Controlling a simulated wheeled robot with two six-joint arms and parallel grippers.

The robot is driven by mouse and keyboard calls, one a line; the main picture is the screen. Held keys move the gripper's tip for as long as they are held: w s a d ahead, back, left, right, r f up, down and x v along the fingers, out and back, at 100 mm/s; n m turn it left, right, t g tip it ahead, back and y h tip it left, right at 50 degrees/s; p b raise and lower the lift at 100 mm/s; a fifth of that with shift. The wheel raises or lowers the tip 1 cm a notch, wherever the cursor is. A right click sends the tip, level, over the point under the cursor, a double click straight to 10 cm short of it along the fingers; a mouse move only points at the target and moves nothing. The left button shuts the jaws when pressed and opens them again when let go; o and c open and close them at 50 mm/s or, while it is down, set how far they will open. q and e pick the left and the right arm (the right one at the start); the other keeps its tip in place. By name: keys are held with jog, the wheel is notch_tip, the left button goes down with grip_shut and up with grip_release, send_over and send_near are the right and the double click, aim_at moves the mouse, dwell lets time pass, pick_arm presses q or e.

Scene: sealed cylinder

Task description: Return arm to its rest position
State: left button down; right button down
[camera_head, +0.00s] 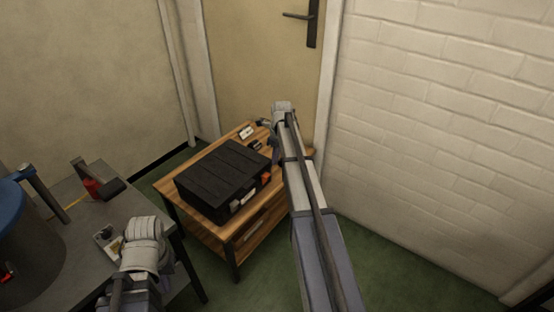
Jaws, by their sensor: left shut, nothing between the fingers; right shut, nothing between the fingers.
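My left arm (143,247) comes in at the bottom left, its pale rounded joint over the edge of the grey table; its gripper's fingertips are hard to make out. My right arm (304,200) reaches up from the bottom middle to a raised joint beside the wooden table. My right gripper (264,124) shows small and dark near that joint, beyond the black case; it is shut and empty. Both grippers hold nothing.
A black case (222,172) lies on the wooden table (171,199). The grey table (72,264) bears a blue-topped drum (28,250) and a red-and-black tool (97,184). A brick wall (450,130) stands at right. Green floor (400,265) is clear at lower right.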

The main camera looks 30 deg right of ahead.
dwell(0.4)
jog(key=s+a+r+n+p, duration=0.4)
jog(key=a+n, duration=0.2)
jog(key=a, duration=0.2)
jog(key=s+a+r+n+g+p, duration=0.1)
jog(key=s+a+r+n+p, duration=0.35)
jog(key=a, duration=0.35)
jog(key=s+a+r+n+p, duration=0.3)
jog(key=a+r+n+p, duration=0.1)
jog(key=a+n, duration=0.4)
jog(key=s+a+r+n+h+p, duration=0.1)
jog(key=s+a+r+n+p, duration=0.3)
jog(key=s+a+n, duration=0.2)
jog(key=s+a+r+n+p, duration=0.5)
jog(key=s+a+n, duration=0.2)
jog(key=s+n, duration=0.3)
jog(key=shift+s+a+r+n+h, duration=0.25)
jog(key=shift+s+n+h, duration=0.15)
jog(key=shift+s, duration=0.2)
